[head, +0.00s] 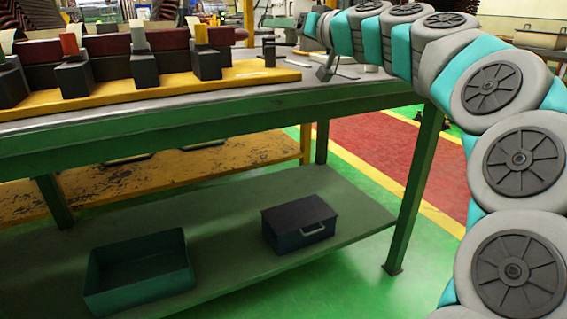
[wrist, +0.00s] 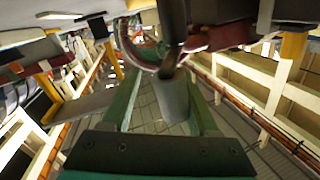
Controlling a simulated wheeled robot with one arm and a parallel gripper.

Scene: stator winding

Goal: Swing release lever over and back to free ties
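I cannot tell which part is the release lever. In the wrist view, my gripper (wrist: 163,80) has its green fingers apart. A grey cylinder (wrist: 175,98) below a dark bar (wrist: 174,35) shows between them, nearer the right finger. Contact cannot be made out.
The boards rest on a green-framed table (head: 300,100). A dark post (head: 269,50) stands at the board's right end. An open teal bin (head: 140,275) and a lidded dark box (head: 300,222) are on the lower shelf. The wrist view shows a yellow post (wrist: 291,46) at right.

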